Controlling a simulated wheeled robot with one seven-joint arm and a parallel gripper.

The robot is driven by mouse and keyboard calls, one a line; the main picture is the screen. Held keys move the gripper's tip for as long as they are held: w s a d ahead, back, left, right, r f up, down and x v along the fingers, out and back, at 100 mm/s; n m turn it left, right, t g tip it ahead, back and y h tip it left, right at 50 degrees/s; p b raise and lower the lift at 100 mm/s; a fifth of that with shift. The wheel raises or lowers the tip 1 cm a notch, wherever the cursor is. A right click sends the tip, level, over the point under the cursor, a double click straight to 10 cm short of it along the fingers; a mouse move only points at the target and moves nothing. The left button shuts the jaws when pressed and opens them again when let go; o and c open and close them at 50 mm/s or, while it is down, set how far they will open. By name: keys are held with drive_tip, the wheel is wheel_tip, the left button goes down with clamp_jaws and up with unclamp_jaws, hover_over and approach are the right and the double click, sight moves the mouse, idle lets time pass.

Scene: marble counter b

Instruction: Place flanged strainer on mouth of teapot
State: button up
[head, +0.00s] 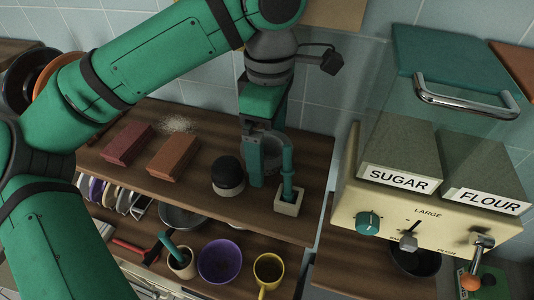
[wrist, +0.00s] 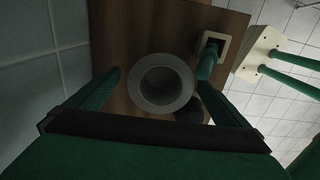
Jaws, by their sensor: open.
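A grey, round, hollow thing with a wide pale rim (wrist: 162,84), which looks like the flanged strainer, stands on the wooden shelf. In the head view it is partly hidden behind my green fingers (head: 271,150). My gripper (head: 268,166) is open and low over the shelf. In the wrist view, its two fingers (wrist: 159,80) are on either side of the grey thing, with gaps that look clear; I cannot tell whether either touches it. I cannot make out a teapot for certain in either view.
A black-domed thing (head: 228,175) stands close left of my gripper. A square pale base with a green post (head: 289,203) is close right. Two reddish blocks (head: 172,157) lie further left. A purple bowl (head: 220,260) and yellow mug (head: 268,270) sit lower. A dispenser (head: 440,215) stands right.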

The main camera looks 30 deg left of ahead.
drive_tip(key=shift+s+f, duration=0.1)
drive_tip(key=shift+f, duration=0.35)
drive_tip(key=shift+d, duration=0.1)
drive_tip(key=shift+c, duration=1.3)
drive_tip(key=c, duration=0.9)
drive_tip(key=shift+r, duration=0.15)
